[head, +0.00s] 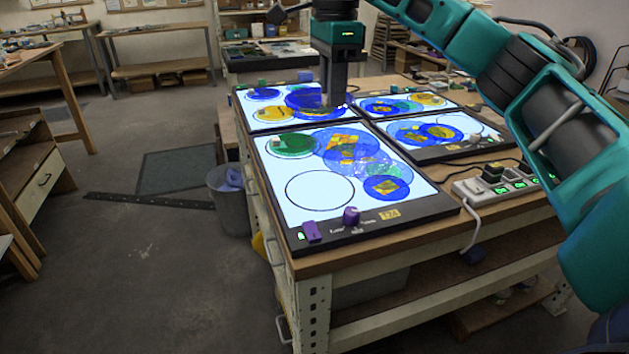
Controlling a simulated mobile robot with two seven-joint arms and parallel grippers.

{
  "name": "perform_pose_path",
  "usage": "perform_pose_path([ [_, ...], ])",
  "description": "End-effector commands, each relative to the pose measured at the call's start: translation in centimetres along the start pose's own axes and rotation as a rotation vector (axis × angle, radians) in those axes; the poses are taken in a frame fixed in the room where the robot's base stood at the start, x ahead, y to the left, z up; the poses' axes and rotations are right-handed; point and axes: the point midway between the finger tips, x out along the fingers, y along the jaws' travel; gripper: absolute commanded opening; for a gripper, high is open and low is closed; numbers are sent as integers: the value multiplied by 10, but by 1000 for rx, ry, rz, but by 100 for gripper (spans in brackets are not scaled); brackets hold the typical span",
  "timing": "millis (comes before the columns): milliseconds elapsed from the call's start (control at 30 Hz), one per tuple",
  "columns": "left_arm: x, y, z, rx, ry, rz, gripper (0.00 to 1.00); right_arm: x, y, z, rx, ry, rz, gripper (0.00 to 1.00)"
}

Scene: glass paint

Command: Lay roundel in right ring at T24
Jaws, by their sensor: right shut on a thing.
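The front light panel, labelled T24 (390,213), has a bare black ring outline (320,190) at its front left. A green roundel (294,143) lies at its back left. Overlapping blue roundels lie on its right side, with a small blue one (386,188) near the front right. My right gripper (334,103) points down over the front right of the back-left panel (250,94). It is shut at a large blue roundel (306,99) there. The fingertips are small, and I cannot tell whether the roundel is lifted. My left gripper is out of view.
Two more lit panels stand at the right; the nearer has an empty ring (463,122). A purple knob (351,215) rises from T24's front edge. A power strip (494,183) with cables lies on the bench's right. A grey bin (229,197) stands left of the bench.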

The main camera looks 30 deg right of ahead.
Motion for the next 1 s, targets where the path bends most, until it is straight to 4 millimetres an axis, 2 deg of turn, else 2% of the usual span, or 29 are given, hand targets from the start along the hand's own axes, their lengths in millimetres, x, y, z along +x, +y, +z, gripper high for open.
perform_pose_path([
  [33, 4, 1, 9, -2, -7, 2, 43, 16, 0, 0, -1, 0, 4, 0],
  [100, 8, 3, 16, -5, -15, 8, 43, 35, 1, -1, 0, 1, 5, 0],
  [200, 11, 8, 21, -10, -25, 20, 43, 62, 1, -1, 0, 2, 6, 0],
  [500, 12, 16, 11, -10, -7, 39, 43, 132, 1, -1, 0, 2, 4, 0],
  [600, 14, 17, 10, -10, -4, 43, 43, 145, 1, -1, 1, 1, 2, 0],
  [833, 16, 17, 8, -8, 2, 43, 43, 161, 1, -1, 0, 1, 1, 0],
  [1000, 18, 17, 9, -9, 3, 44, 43, 188, 1, -1, 0, 2, 2, 0],
])
